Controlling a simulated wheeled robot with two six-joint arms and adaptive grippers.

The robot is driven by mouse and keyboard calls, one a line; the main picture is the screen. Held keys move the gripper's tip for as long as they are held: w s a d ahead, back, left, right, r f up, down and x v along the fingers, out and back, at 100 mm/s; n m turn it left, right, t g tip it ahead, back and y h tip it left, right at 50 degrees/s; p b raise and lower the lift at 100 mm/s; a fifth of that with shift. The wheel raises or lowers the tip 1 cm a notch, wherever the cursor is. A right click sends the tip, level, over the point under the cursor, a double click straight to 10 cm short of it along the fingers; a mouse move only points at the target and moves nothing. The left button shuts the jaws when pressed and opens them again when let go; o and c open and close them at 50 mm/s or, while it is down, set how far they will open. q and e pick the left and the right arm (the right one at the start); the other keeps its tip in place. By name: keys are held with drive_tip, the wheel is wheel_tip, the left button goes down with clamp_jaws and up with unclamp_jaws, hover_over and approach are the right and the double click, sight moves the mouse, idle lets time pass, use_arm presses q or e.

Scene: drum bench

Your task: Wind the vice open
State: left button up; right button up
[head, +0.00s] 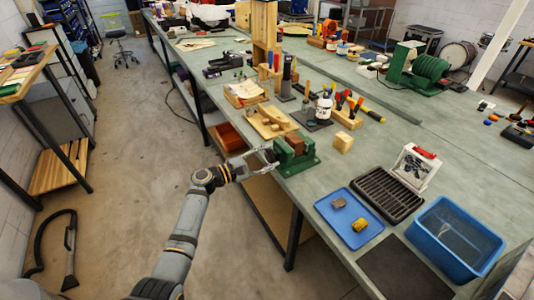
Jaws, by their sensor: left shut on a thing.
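The green vice (303,160) is fixed at the near left edge of the bench, with brown jaw faces. My left gripper (266,155) reaches in from the left, at the left end of the vice beyond the bench edge. It is shut on the vice handle, which is mostly hidden between the fingers. I cannot tell how wide the vice jaws are apart. My right gripper is not in view.
A wooden jig (268,122) and a small wooden block (343,143) lie close to the vice. A blue tray (340,227), a black ribbed tray (388,194) and a blue tub (455,240) occupy the near bench. The floor left of the bench is clear around my arm.

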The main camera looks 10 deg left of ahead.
use_arm(q)
drive_tip(key=shift+r+n+p, duration=0.2)
drive_tip(key=shift+n+p, duration=0.6)
drive_tip(key=shift+n, duration=0.7)
drive_tip(key=o, duration=0.9)
drive_tip(key=shift+w, duration=0.1)
drive_tip(key=shift+c, duration=0.2)
drive_tip(key=o, duration=0.3)
drive_tip(key=shift+d+f, duration=0.15)
drive_tip(key=shift+s+a, duration=0.2)
drive_tip(key=shift+a, duration=0.25)
drive_tip(key=v, duration=1.1)
